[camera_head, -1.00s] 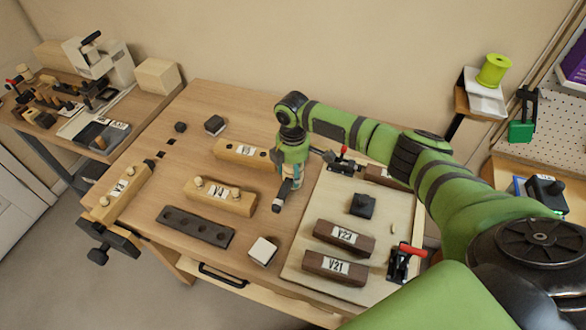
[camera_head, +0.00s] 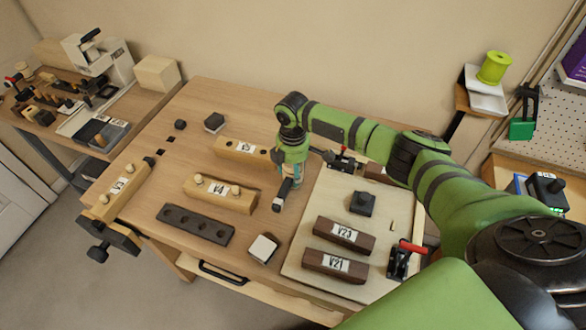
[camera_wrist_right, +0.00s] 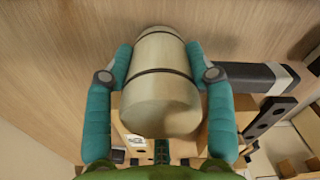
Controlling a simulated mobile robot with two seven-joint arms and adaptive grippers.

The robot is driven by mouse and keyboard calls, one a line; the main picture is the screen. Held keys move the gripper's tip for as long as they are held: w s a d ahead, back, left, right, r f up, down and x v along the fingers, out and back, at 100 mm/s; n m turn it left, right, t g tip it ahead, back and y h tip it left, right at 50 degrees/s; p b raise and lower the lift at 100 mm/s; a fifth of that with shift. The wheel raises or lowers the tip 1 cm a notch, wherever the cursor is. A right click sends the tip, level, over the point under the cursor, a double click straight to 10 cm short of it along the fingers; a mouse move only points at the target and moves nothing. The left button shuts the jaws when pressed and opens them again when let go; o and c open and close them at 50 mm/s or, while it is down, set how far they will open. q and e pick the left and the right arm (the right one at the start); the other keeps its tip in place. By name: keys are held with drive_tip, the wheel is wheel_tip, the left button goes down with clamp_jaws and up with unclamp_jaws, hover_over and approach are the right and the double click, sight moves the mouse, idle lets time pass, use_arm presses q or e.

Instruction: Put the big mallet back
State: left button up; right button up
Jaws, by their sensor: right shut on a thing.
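The mallet is in my right gripper (camera_head: 291,172), above the middle of the wooden bench (camera_head: 165,250). In the right wrist view its head (camera_wrist_right: 158,85) is a cream cylinder with dark bands. The two teal fingers of the gripper (camera_wrist_right: 162,62) are shut on the head from both sides. Its dark handle (camera_wrist_right: 255,76) points right in that view. In the camera_head view the handle (camera_head: 281,196) points down toward the front of the bench, and the gripper hides most of the head. My left gripper is not in view.
Wooden blocks with pegs (camera_head: 221,198), a dark bar with holes (camera_head: 197,224) and a white-topped block (camera_head: 263,248) lie left of and before the gripper. A pale board (camera_head: 310,225) at right holds dark blocks (camera_head: 336,264) and a red-handled clamp (camera_head: 402,260). A vise (camera_head: 115,235) is at left.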

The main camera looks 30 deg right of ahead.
drive_tip(key=shift+f, duration=0.25)
idle(0.6)
drive_tip(key=o, duration=1.6)
drive_tip(key=shift+o, duration=0.2)
drive_tip(key=shift+o, duration=0.8)
wheel_tip(320, 180, up, 7)
drive_tip(key=p, duration=0.7)
